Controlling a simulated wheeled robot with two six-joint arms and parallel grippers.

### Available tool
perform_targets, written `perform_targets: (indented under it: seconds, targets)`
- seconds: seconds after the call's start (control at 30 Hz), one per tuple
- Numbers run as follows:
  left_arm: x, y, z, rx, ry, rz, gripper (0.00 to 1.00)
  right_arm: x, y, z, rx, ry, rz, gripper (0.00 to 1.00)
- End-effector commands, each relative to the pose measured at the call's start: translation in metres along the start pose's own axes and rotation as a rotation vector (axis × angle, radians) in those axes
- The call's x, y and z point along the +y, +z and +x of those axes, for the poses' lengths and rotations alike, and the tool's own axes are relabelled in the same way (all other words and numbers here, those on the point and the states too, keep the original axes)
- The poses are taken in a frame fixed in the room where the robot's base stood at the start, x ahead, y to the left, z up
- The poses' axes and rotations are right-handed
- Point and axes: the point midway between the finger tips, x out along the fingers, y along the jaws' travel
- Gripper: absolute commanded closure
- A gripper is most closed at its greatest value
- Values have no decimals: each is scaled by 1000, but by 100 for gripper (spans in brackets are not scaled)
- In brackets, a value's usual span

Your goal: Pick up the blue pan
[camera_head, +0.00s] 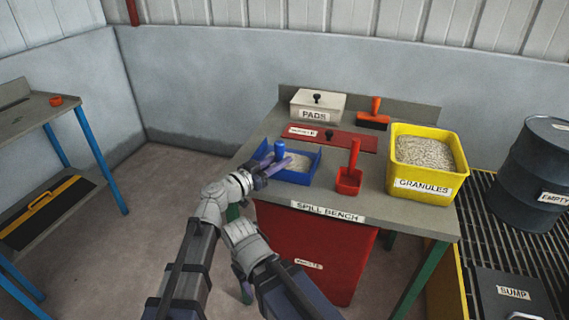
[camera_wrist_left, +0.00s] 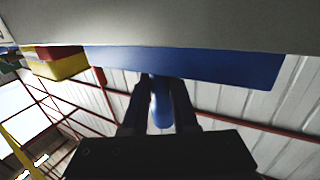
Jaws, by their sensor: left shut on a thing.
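The blue pan (camera_head: 316,163) is at the left front of the spill bench, with pale granules in it. In the left wrist view the fingers are on both sides of the blue handle (camera_wrist_left: 162,108), against the blue pan (camera_wrist_left: 210,66). I cannot tell whether the pan touches the bench top.
The spill bench (camera_head: 400,213) also holds a red scoop (camera_head: 349,181), a yellow granules bin (camera_head: 433,185), a white pads box (camera_head: 318,106), a red lid (camera_head: 345,140) and an orange-handled tool (camera_head: 374,119). A red waste bin (camera_head: 320,247) stands below. A dark drum (camera_head: 535,170) is at right.

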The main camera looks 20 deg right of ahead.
Motion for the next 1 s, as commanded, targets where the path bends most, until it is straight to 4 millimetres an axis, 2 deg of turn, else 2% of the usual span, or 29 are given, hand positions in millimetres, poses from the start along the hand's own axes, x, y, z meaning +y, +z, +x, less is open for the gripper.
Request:
perform_targets:
  seconds: [0.63,0.77,1.0]
  targets:
    - [0,-6,0,0,0,0,100,0,0,-5,0,0,0,50]
    - [0,-16,0,0,0,0,100,2,1,-16,0,0,0,50]
    - [0,-48,0,0,0,0,100,5,3,-48,0,0,0,50]
